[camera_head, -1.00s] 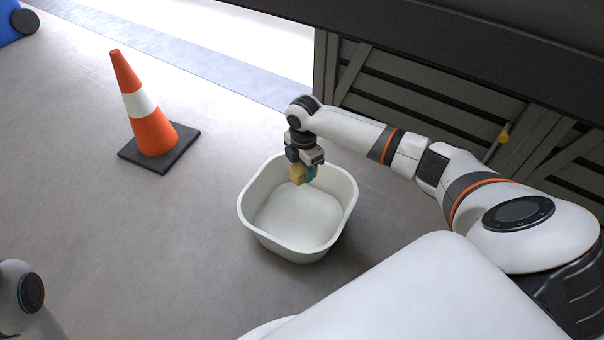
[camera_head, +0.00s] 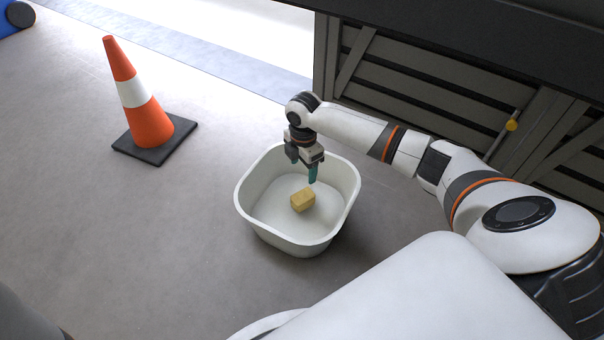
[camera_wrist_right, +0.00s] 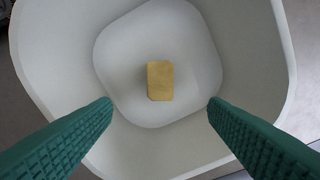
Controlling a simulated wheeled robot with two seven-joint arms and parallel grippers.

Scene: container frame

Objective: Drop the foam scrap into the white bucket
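The foam scrap (camera_head: 303,200) is a small yellow-tan block inside the white bucket (camera_head: 247,209). In the right wrist view the scrap (camera_wrist_right: 160,80) appears over the middle of the bucket's floor, clear of the walls of the bucket (camera_wrist_right: 255,60). My right gripper (camera_head: 304,172) is above the bucket opening, pointing down. Its green-padded fingers (camera_wrist_right: 160,108) are spread wide with nothing between them, apart from the scrap. My left gripper is out of view.
An orange and white traffic cone (camera_head: 137,98) on a dark square base stands on the grey floor to the left. A dark slatted crate or frame (camera_head: 420,85) is behind my right arm.

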